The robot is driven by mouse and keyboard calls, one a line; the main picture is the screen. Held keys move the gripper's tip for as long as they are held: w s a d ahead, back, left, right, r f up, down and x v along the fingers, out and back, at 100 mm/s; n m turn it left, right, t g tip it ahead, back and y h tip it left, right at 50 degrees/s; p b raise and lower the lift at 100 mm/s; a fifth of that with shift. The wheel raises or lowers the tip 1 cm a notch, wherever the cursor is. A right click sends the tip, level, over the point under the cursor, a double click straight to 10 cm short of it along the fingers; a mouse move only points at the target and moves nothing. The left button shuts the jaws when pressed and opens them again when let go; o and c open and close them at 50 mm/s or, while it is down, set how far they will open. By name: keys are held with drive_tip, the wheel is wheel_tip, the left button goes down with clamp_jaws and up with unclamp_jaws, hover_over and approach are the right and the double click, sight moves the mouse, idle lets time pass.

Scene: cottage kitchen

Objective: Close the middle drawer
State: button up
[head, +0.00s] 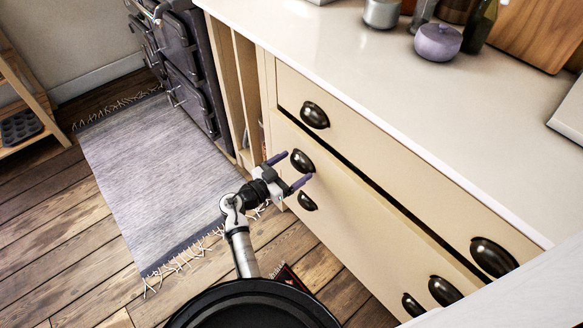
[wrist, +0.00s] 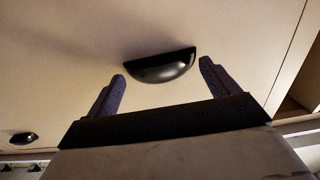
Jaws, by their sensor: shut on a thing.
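The middle drawer (head: 345,205) is part of the cream cabinet and stands out a little, with a dark gap along its top edge. It has two dark cup handles, a left one (head: 302,160) and a right one (head: 445,291). My gripper (head: 294,167) is at the left handle, with one purple finger on each side of it. In the wrist view the handle (wrist: 162,67) sits between the two fingertips, and I am shut on it. The contact of the fingers with the handle is hard to see.
The top drawer (head: 330,93) is above, with its own cup handles. A lower handle (head: 307,201) is just beneath my gripper. The pale worktop (head: 340,50) holds a purple pot (head: 438,42) and other kitchenware. A grey rug (head: 150,170) and a dark stove (head: 180,60) are at left.

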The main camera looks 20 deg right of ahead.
drive_tip(key=b+x, duration=0.3)
drive_tip(key=shift+w+d+f, duration=0.1)
drive_tip(key=shift+d+f, duration=0.1)
drive_tip(key=shift+d+r, duration=0.15)
drive_tip(key=shift+d, duration=0.05)
drive_tip(key=shift+r, duration=0.15)
drive_tip(key=o, duration=1.2)
drive_tip(key=shift+w+d, duration=0.1)
drive_tip(key=b+v, duration=0.2)
drive_tip(key=v, duration=1.2)
